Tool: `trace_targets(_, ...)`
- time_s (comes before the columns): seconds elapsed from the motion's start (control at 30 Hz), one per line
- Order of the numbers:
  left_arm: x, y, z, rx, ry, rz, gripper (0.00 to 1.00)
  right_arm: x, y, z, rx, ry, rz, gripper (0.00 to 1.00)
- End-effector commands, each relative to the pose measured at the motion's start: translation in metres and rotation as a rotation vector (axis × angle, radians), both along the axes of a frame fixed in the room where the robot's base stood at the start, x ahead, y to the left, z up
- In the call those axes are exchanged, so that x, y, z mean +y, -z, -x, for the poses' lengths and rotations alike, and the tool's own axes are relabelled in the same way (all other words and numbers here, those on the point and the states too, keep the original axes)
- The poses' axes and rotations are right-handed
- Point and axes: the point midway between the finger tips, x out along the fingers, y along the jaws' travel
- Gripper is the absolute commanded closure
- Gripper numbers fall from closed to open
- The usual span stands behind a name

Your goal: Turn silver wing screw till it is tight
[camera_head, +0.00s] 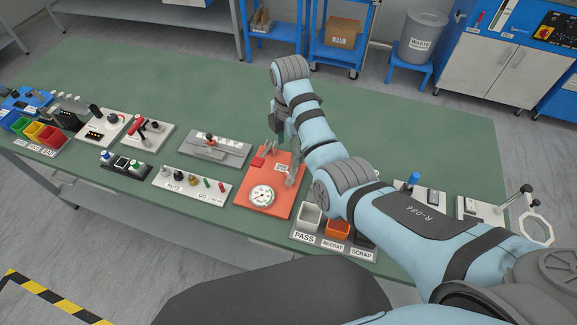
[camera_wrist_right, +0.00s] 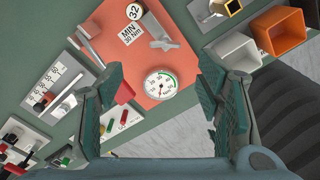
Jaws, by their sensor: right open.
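The silver wing screw (camera_wrist_right: 161,36) lies in the wrist view near the upper edge of the orange board (camera_wrist_right: 118,60); it appears in the head view as a grey shape (camera_head: 291,176) at the board's right side. A round dial gauge (camera_wrist_right: 160,84) sits on the same board, also in the head view (camera_head: 262,195). My right gripper (camera_wrist_right: 160,98) is open and empty, with its two fingers spread either side of the gauge in the wrist view. In the head view, my right gripper (camera_head: 277,133) hangs beyond the board and is partly hidden by its arm. My left gripper is not in view.
Grey (camera_wrist_right: 236,50) and orange (camera_wrist_right: 282,30) bins stand beside the board. A grey fixture (camera_head: 208,147) and a plate with small parts (camera_head: 193,186) sit left of it. The green table's (camera_head: 400,128) far side is clear.

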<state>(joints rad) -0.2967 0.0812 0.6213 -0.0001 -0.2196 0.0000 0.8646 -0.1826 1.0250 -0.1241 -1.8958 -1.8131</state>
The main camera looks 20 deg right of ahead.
Motion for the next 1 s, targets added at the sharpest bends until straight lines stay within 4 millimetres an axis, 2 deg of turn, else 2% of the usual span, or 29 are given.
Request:
trace_targets(0.03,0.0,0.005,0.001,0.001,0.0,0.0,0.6,0.0,0.016,0.001,0.004,0.0,0.0,0.4)
trace_targets(0.2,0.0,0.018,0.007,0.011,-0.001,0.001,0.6,0.0,0.068,0.002,0.004,-0.001,0.0,0.4)
trace_targets(0.33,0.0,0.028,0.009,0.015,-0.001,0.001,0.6,0.001,0.097,0.001,0.002,0.0,0.0,0.4)
trace_targets(0.47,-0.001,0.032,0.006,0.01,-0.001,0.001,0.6,0.001,0.11,0.001,0.001,0.0,0.0,0.4)
trace_targets(0.7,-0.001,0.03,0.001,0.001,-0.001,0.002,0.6,0.002,0.11,0.001,-0.001,-0.001,0.0,0.4)
trace_targets(0.77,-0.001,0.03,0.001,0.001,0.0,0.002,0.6,0.002,0.11,0.001,-0.001,-0.001,0.0,0.46)
trace_targets(1.0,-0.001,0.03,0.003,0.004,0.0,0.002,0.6,0.001,0.11,0.001,0.0,-0.001,0.0,0.85)
